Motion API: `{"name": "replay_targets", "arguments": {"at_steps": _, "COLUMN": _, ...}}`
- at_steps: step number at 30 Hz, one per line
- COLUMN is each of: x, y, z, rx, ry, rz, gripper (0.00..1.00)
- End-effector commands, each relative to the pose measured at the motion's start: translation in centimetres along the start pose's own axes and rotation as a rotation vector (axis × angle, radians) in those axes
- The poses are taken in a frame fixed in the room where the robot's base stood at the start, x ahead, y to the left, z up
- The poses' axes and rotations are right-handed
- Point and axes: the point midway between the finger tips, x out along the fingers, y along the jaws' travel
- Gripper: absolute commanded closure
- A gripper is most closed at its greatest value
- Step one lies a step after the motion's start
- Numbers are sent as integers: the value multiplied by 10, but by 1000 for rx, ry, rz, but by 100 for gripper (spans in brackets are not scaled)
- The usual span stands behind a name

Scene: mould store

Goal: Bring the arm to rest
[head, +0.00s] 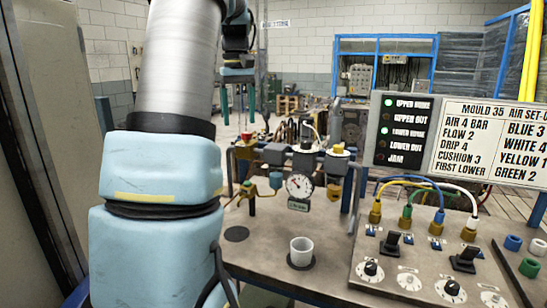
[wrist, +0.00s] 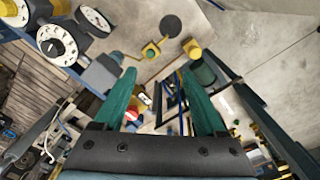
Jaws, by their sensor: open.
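My arm rises large on the left of the head view and leaves the frame at the top. My gripper (head: 238,105) hangs fingers down in the head view, up behind the bench fittings. In the wrist view my gripper (wrist: 158,76) shows two green fingers spread apart with nothing held between them. Bench fittings, tubes and yellow parts lie beyond the fingers; how far below, I cannot tell.
The bench (head: 265,250) carries a gauge (head: 299,185), a white cup (head: 301,251), and a knob panel (head: 410,275) with coloured tubes. A lamp panel (head: 403,131) and a sign (head: 490,142) stand right. A grey cabinet (head: 50,120) stands close left.

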Motion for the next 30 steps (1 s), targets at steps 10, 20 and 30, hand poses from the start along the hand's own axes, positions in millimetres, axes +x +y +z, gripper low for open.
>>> {"name": "replay_targets", "arguments": {"at_steps": 10, "x": 52, "y": -9, "z": 34, "rx": 89, "ry": 18, "rz": 15, "gripper": 27}}
{"name": "replay_targets", "arguments": {"at_steps": 20, "x": 143, "y": -32, "z": 130, "rx": 297, "ry": 71, "rz": 28, "gripper": 27}}
{"name": "replay_targets", "arguments": {"at_steps": 30, "x": 194, "y": -56, "z": 209, "rx": 461, "ry": 124, "rz": 28, "gripper": 27}}
